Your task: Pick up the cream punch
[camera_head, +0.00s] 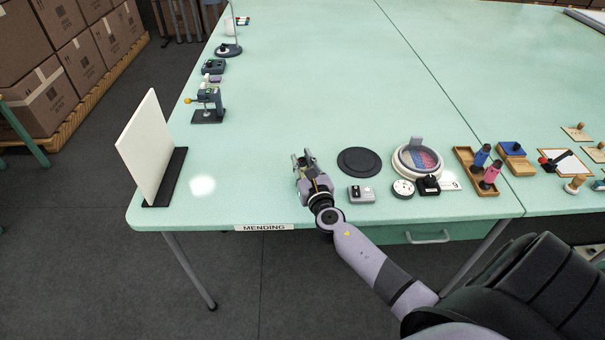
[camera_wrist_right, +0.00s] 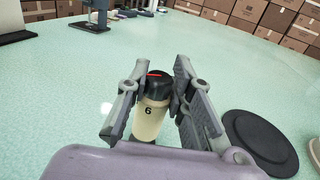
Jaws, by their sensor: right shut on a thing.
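The cream punch (camera_wrist_right: 148,120) has a cream body marked 6 and a black top with a red mark. It stands between the fingers of my right gripper (camera_wrist_right: 158,98) in the right wrist view. The gripper is shut on it. In the head view my right gripper (camera_head: 304,160) is over the front part of the green table (camera_head: 270,110), left of a black disc. The punch is hidden or too small to make out there. I cannot tell whether its lower end touches the table. My left gripper is not in view.
The black round disc (camera_head: 359,162) and a grey box (camera_head: 361,194) lie close right of the gripper. Farther right are a round dish (camera_head: 417,146) and a wooden tray (camera_head: 462,158) with blue and pink punches. A white panel (camera_head: 148,145) stands left. The table's middle is clear.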

